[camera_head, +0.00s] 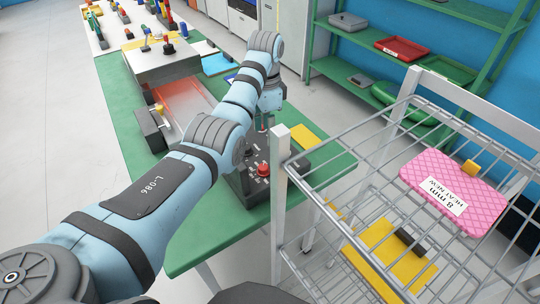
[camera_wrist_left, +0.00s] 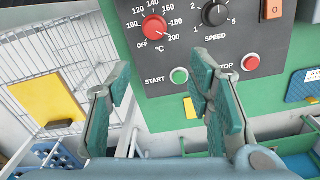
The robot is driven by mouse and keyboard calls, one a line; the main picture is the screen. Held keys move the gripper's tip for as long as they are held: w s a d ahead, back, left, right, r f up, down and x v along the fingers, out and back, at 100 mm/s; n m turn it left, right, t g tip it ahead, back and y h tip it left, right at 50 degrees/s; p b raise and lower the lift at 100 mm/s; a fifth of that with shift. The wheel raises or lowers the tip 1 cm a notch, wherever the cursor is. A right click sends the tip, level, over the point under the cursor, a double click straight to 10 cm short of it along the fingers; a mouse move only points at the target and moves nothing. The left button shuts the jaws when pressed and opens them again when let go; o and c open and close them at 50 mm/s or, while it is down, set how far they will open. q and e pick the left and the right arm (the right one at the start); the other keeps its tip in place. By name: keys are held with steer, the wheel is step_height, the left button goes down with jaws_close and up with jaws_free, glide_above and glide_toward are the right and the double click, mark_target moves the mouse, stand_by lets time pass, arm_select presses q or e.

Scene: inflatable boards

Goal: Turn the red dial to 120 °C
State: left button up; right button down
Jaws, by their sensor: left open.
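The red dial (camera_wrist_left: 155,28) sits on a dark control panel (camera_wrist_left: 215,50) in the left wrist view, ringed by a white scale from OFF through 100 and 120 to 200 °C. I cannot read its pointer clearly. My left gripper (camera_wrist_left: 160,82) is open and empty. Its two fingers reach in from below, apart from the dial, which shows above and between the tips. In the head view my left arm reaches over the green table to the panel (camera_head: 257,185) and partly covers it. My right gripper is not in view.
Near the dial are a black speed knob (camera_wrist_left: 215,13), a green start button (camera_wrist_left: 179,76) and a red stop button (camera_wrist_left: 250,62). A wire rack cart (camera_head: 370,160) with a pink board (camera_head: 453,190) stands close on the right. Green shelves (camera_head: 410,60) stand behind.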

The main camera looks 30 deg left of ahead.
arm_select(q)
glide_above(264, 166)
steer(key=s, duration=0.2)
steer(key=f, duration=0.4)
steer(key=f+b, duration=0.1)
steer(key=f, duration=0.1)
steer(key=shift+w+a+f, duration=0.1)
steer(key=shift+w+f, duration=0.05)
steer(key=shift+w, duration=0.1)
steer(key=f, duration=0.2)
steer(key=f+b, duration=0.1)
steer(key=f, duration=0.1)
steer(key=shift+w+f, duration=0.1)
steer(key=shift+w, duration=0.3)
steer(key=shift+w+f, duration=0.25)
steer(key=shift+f, duration=0.25)
steer(key=shift+w+f, duration=0.25)
steer(key=shift+f, duration=0.2)
steer(key=shift+s+r, duration=0.3)
steer(key=shift+s, duration=0.05)
steer(key=shift+c, duration=0.7)
steer(key=c, duration=0.3)
jaws_close()
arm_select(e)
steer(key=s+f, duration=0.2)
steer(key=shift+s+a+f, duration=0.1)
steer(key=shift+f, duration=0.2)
